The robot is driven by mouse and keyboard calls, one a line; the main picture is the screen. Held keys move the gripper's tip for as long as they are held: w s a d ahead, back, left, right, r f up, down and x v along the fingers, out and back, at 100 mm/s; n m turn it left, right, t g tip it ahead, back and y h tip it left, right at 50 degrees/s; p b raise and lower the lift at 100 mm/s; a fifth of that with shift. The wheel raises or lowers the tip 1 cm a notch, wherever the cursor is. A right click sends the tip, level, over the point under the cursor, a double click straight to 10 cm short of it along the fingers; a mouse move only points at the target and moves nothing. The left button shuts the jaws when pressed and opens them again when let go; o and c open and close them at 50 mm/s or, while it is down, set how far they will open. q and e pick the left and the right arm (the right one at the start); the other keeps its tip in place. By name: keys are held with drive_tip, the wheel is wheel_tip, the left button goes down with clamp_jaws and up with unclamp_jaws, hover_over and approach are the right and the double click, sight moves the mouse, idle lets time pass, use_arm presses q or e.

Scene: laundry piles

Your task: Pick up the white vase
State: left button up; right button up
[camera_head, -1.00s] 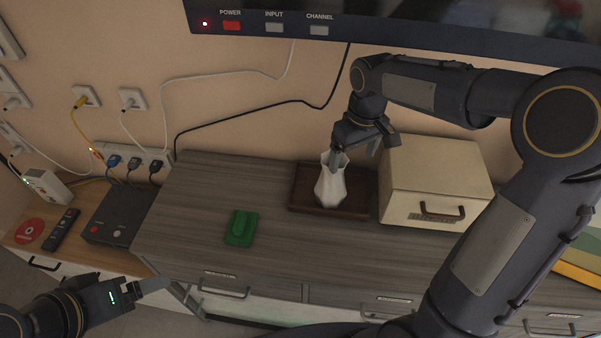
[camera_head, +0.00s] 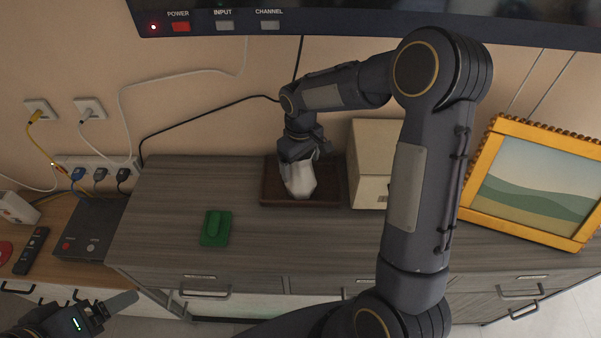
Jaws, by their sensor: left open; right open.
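The white vase (camera_head: 299,180) stands on a dark brown tray (camera_head: 270,193) on the grey wood cabinet. My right gripper (camera_head: 300,160) is at the top of the vase, reaching down over it from behind. Its jaws are open, and the gripper hides the vase's rim. I cannot tell whether a finger is inside the vase or touching it. My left gripper (camera_head: 120,303) is open and empty at the lower left, in front of the cabinet and far from the vase.
A cream box (camera_head: 368,150) stands right of the tray, partly behind my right arm. A green object (camera_head: 215,228) lies to the left. A yellow-framed picture (camera_head: 535,185) leans at the right. A screen (camera_head: 350,22) hangs above. The cabinet top (camera_head: 165,205) is clear at left.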

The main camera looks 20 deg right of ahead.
drive_tip(key=c, duration=1.4)
drive_tip(key=shift+r, duration=0.1)
